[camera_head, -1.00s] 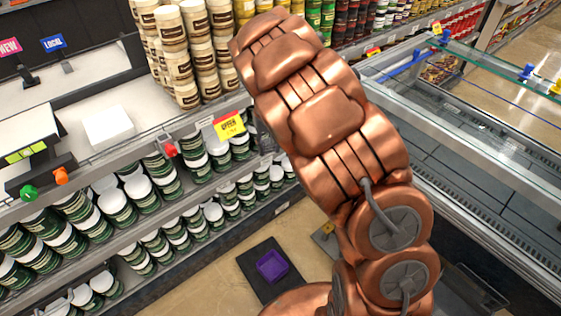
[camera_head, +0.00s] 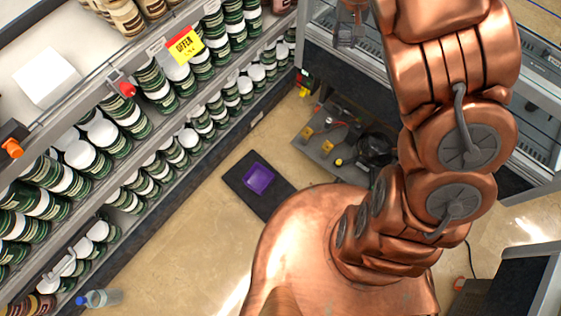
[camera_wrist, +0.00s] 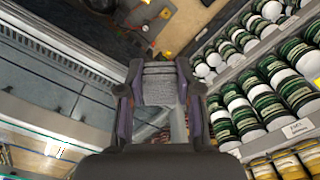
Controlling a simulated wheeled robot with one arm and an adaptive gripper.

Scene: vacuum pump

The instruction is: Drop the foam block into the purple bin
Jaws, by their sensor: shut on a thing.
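The foam block (camera_wrist: 159,90) is grey and rough. In the wrist view it sits between the two fingers of my gripper (camera_wrist: 159,76), which is shut on it. The purple bin (camera_head: 258,179) stands on a dark mat on the floor, left of my base in the head view. In the head view only a small part of my arm's end shows at the top edge, so the block is not clear there. The gripper is up by the shelf and freezer, apart from the bin. I cannot make out the bin in the wrist view.
A shelf (camera_head: 158,142) full of green-and-white tubs runs along the left. A pump assembly (camera_head: 345,140) lies on the floor behind the bin. A freezer case (camera_head: 375,95) stands at the back right. A bottle (camera_head: 100,298) lies at lower left.

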